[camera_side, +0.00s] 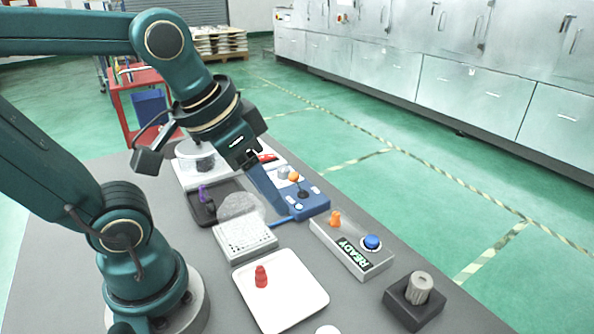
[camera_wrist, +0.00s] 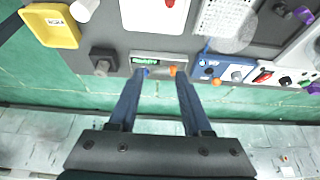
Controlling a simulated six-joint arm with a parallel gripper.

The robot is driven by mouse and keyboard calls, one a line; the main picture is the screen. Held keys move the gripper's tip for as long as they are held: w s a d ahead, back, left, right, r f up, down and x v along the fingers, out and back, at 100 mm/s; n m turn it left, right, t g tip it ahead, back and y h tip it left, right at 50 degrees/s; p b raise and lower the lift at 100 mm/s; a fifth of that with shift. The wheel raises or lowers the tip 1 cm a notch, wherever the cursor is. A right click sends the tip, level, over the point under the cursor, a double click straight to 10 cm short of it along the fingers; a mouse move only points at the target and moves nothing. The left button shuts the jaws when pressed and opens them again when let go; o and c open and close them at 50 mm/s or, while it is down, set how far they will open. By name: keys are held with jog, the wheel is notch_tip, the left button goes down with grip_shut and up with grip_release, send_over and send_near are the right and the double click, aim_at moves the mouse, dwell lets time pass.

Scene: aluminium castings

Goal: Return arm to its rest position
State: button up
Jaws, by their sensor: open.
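My gripper (camera_wrist: 160,76) has its two long blue fingers spread apart, with nothing between them. In the side view my gripper (camera_side: 278,200) hangs tilted down over the table, near the blue box with an orange ball-topped lever (camera_side: 312,205); whether it touches that box I cannot tell. In the wrist view the fingertips overlap the grey control box (camera_wrist: 171,57), whose green display reads READY in the side view. That box has a blue button (camera_side: 371,242) and an orange switch (camera_side: 335,217).
A white tray (camera_side: 290,306) holds a red piece (camera_side: 261,276). Around it are a white perforated block (camera_side: 245,238), a dark block with a grey knob (camera_side: 414,303) and a purple piece (camera_side: 203,194). A yellow tray (camera_wrist: 50,26) shows in the wrist view. Green floor lies beyond the table edge.

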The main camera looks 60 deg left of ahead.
jog(key=shift+s+d+f+t, duration=0.15)
jog(key=shift+s+f+t, duration=0.15)
jog(key=shift+s+f, duration=0.6)
dwell(0.7)
